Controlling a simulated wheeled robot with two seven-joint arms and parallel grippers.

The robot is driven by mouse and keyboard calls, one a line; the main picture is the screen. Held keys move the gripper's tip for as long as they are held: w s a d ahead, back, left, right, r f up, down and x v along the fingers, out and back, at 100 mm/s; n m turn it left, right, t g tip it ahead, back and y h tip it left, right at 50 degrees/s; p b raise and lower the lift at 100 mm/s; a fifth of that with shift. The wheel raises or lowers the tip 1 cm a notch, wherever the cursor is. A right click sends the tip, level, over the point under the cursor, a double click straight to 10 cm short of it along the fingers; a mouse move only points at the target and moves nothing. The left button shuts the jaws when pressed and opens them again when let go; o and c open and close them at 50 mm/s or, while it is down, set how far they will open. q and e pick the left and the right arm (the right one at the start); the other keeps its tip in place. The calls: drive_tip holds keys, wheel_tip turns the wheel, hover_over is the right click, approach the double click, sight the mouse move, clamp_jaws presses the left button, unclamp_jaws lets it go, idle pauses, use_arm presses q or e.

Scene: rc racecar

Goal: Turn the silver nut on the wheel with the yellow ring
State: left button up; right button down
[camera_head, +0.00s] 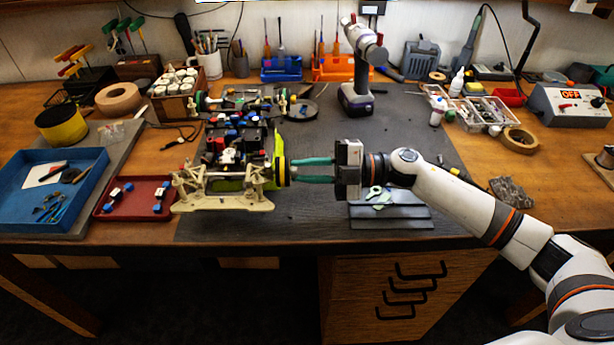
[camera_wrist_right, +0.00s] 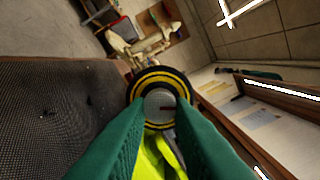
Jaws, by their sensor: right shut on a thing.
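The RC car (camera_head: 225,165) stands on the dark mat, with its cream frame at the front. Its wheel with the yellow ring (camera_head: 281,161) is on the car's right side and faces my right gripper (camera_head: 294,170). In the right wrist view the wheel (camera_wrist_right: 160,82) is black with yellow rings, and the round silver nut (camera_wrist_right: 159,106) is at its middle. My right gripper's green fingers reach the wheel from the right and are shut on the silver nut, one finger on each side. My left gripper is not in view.
A red tray (camera_head: 137,198) and a blue tray (camera_head: 50,190) lie left of the car. A dark case (camera_head: 392,212) with a light green tool lies below my right wrist. The mat right of my forearm is mostly clear.

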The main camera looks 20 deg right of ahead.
drive_tip(key=n+b, duration=0.2)
drive_tip(key=n, duration=0.2)
drive_tip(key=shift+f+b, duration=0.1)
drive_tip(key=shift+b, duration=0.3)
drive_tip(key=shift+n+b, duration=0.55)
drive_tip(key=shift+n, duration=0.15)
drive_tip(key=c, duration=1.3)
unclamp_jaws()
drive_tip(key=shift+o, duration=0.2)
drive_tip(key=b+v, duration=0.3)
drive_tip(key=v, duration=0.8)
drive_tip(key=shift+s+d, duration=0.15)
drive_tip(key=shift+d, duration=0.35)
